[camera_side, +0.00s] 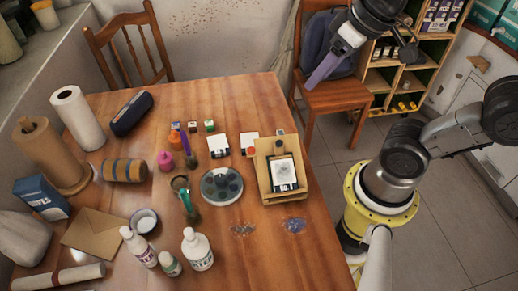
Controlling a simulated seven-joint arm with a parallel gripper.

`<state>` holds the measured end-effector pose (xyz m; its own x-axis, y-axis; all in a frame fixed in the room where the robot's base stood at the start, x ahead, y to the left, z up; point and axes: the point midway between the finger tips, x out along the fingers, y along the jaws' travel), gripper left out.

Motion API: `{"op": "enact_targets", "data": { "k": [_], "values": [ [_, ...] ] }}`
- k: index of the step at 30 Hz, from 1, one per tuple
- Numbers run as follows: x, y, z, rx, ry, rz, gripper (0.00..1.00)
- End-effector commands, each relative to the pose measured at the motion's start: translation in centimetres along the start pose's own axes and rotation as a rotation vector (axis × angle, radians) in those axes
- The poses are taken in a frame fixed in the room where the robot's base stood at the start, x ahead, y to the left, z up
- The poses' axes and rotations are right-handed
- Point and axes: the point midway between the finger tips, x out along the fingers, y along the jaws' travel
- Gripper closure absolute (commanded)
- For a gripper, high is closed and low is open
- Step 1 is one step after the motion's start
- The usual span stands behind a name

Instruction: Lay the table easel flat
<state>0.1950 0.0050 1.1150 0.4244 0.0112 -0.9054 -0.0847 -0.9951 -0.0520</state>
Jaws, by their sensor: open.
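The table easel (266,187) is a light wooden frame near the right edge of the wooden table. Its panel appears raised and tilted, with a ledge along the lower front. A white sheet with a dark drawing, on a dark-edged board (285,173), rests against it. The back support is mostly hidden behind the panel. My gripper (380,44) is open and seems empty. It is at the top of the view, above and to the right of the easel and well apart from it, in front of the chair and shelf.
A round palette (221,186), small cards and paint pots stand left of the easel. White bottles (197,249) stand at the front. Bare tabletop lies at the front right, beside two small smears (293,225).

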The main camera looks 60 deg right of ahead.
Motion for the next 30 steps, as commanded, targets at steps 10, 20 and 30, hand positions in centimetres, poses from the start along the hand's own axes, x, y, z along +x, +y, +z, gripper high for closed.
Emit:
{"op": "enact_targets", "data": {
  "k": [10, 20, 30],
  "values": [
    [5.5, -4.2, -6.5, -0.008, -0.246, 0.006, 0.44],
    [11.7, -7.4, -7.3, -0.081, -0.417, 0.030, 0.44],
    [14.7, -7.6, -5.6, -0.096, -0.443, 0.034, 0.44]
  ]
}}
